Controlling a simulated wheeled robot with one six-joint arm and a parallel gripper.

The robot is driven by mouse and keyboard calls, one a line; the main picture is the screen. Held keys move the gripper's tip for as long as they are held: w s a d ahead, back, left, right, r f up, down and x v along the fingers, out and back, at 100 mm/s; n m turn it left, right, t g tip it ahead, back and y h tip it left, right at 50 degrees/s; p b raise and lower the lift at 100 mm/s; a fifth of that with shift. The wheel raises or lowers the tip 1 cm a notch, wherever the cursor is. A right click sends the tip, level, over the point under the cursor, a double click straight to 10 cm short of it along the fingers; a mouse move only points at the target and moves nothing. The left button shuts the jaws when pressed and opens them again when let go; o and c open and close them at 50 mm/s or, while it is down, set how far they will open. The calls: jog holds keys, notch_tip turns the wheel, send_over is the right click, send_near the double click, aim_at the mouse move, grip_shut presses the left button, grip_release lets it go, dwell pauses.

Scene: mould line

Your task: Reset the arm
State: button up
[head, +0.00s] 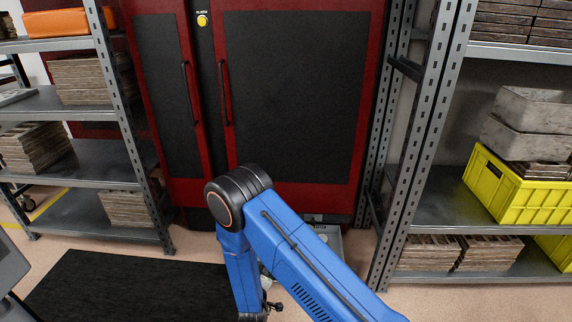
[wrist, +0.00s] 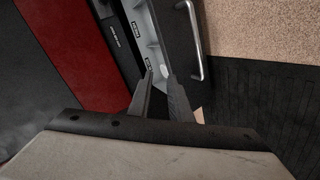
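My blue arm (head: 300,265) is in the head view, bent at a dark elbow joint, with its lower link pointing down to the floor in front of the red machine. My gripper is not clearly visible there. In the wrist view my gripper (wrist: 158,74) has its two dark fingers leaning toward each other, with a narrow gap between the tips. Nothing shows between them. Beyond the tips is a grey drawer-like part (wrist: 146,28) with small labels and a metal handle (wrist: 196,45). I cannot tell whether the fingers touch it.
The red machine (head: 290,95) with black doors stands ahead. Metal shelving with stacked plates (head: 80,78) is at left. More shelving at right holds a yellow crate (head: 520,190) and grey blocks (head: 525,138). A black mat (head: 130,285) lies on the floor at lower left.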

jog(key=w+d+r+m+g+y, duration=0.1)
jog(key=d+r+m, duration=0.15)
jog(key=r, duration=0.75)
jog(key=w+d+r+m+g+y, duration=0.1)
jog(key=w+d+r+g, duration=0.15)
jog(key=r, duration=0.65)
jog(key=d+r+m+y, duration=0.1)
jog(key=d+r+m, duration=0.15)
jog(key=r, duration=0.75)
jog(key=s+d+r+g, duration=0.1)
jog(key=s+d+r, duration=0.3)
jog(key=d+r, duration=0.45)
jog(key=s+d+r+m+g, duration=0.1)
jog(key=s+d+r+m, duration=0.1)
jog(key=s+d+r, duration=0.5)
jog(key=s+d+r+m+g, duration=0.1)
jog(key=s+d+r, duration=0.4)
jog(key=s, duration=0.4)
jog(key=s+d+r+m+h, duration=0.1)
jog(key=s+d, duration=0.4)
jog(key=s, duration=0.4)
jog(key=s+d+r+m+g+h, duration=0.1)
jog(key=s+d+m, duration=0.1)
jog(key=s+d, duration=0.3)
jog(key=s, duration=0.4)
jog(key=shift+s+d+r, duration=0.2)
jog(key=shift+s+d, duration=0.05)
